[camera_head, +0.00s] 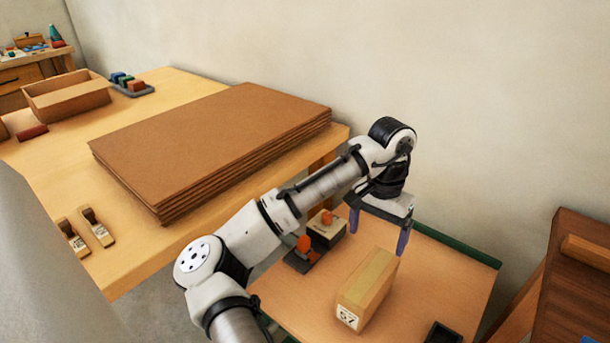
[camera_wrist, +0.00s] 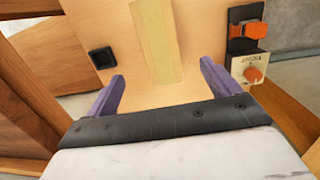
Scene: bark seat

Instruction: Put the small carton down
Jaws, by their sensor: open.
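The small carton (camera_head: 362,292) is a tan box with a white "57" label on its near end. It rests on the low wooden work surface (camera_head: 445,270), apart from the things around it. In the wrist view the carton (camera_wrist: 156,50) shows as a pale yellowish strip along the middle. My gripper (camera_head: 378,232) is open and empty, with its purple fingers pointing down over the carton's far part. In the wrist view the fingers (camera_wrist: 162,74) are spread wide on either side of the carton's line, with clear gaps.
Two orange-knobbed devices (camera_head: 304,245) stand left of the carton, and a small black block (camera_head: 443,333) lies to its right. A stack of brown cardboard sheets (camera_head: 220,140) lies on the higher table at left. A dark wooden unit (camera_head: 575,290) stands at right.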

